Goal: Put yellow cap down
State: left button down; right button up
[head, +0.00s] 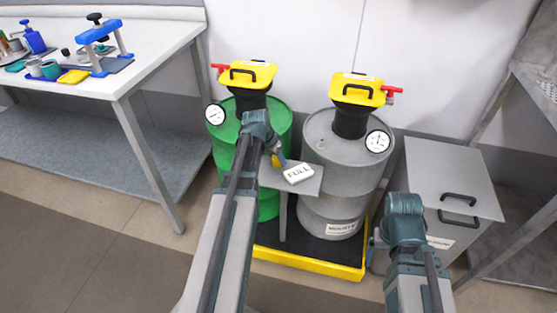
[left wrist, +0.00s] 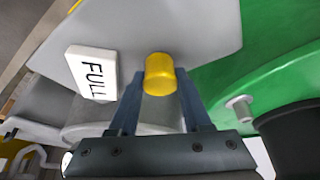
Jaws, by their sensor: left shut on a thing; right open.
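The small yellow cap (head: 276,161) is between the fingers of my left gripper (head: 279,158). The left wrist view shows the cap (left wrist: 159,76) as a short yellow cylinder, with my left gripper (left wrist: 160,90) shut on it. It is over the small grey shelf (head: 310,182) in front of the drums; I cannot tell if it touches. A white FULL block (head: 298,173) lies on this shelf and also shows in the left wrist view (left wrist: 92,72). My right gripper (head: 374,243) is low near the grey drum, mostly hidden by its own wrist, open.
A green drum (head: 215,138) and a grey drum (head: 325,150), both with yellow-topped agitators, stand on a yellow-edged tray (head: 315,264). A grey bin (head: 450,175) stands at right. A white workbench (head: 150,40) with tools is at left.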

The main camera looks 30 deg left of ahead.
pick_arm(q)
jog(key=shift+f, duration=0.2)
jog(key=shift+c, duration=1.8)
grip_release()
jog(key=shift+r, duration=0.15)
jog(key=shift+r, duration=0.2)
jog(key=d+p+v, duration=0.1)
jog(key=p+v, duration=1)
jog(key=shift+s+a+r, duration=0.2)
jog(key=shift+a+r, duration=0.15)
jog(key=shift+a, duration=0.15)
